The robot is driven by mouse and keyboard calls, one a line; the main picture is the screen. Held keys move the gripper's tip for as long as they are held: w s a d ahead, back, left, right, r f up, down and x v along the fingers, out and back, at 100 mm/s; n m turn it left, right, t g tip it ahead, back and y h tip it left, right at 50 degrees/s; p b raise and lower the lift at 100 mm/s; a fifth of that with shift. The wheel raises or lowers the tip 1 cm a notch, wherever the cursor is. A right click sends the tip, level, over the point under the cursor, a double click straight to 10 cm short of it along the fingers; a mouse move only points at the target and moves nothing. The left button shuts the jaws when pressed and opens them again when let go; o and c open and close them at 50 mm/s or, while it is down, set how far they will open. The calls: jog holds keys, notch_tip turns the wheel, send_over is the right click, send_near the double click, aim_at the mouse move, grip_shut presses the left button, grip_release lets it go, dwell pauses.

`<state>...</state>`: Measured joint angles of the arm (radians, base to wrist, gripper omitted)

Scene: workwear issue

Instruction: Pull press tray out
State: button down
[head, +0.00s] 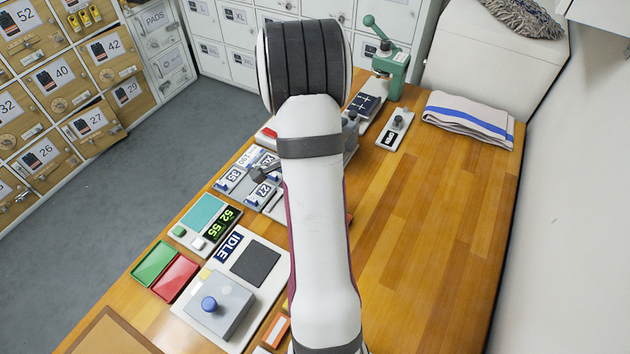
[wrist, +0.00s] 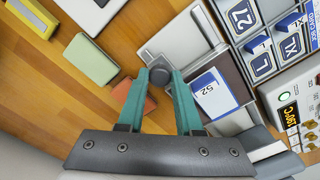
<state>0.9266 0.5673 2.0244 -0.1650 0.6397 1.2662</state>
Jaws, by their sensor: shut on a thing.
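The knob stands at the near edge of a light grey plate (wrist: 182,40), which looks like the press tray. A dark brown pad (wrist: 236,78) lies beside it, with a white and blue patch marked 52 (wrist: 207,92) on it. How knob, plate and pad join is partly hidden by the fingers. In the head view my arm hides the gripper and the knob.
A green block (wrist: 91,58) and an orange block lie left of the gripper. A panel reading about 140°C (wrist: 289,116) and a rack of numbered tiles (wrist: 262,35) are at the right.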

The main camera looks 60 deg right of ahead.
jog(key=shift+a, duration=1.2)
jog(key=c, duration=0.9)
grip_release()
jog(key=shift+o, duration=0.2)
notch_tip(320, 180, up, 16)
jog(key=shift+a+f, duration=0.1)
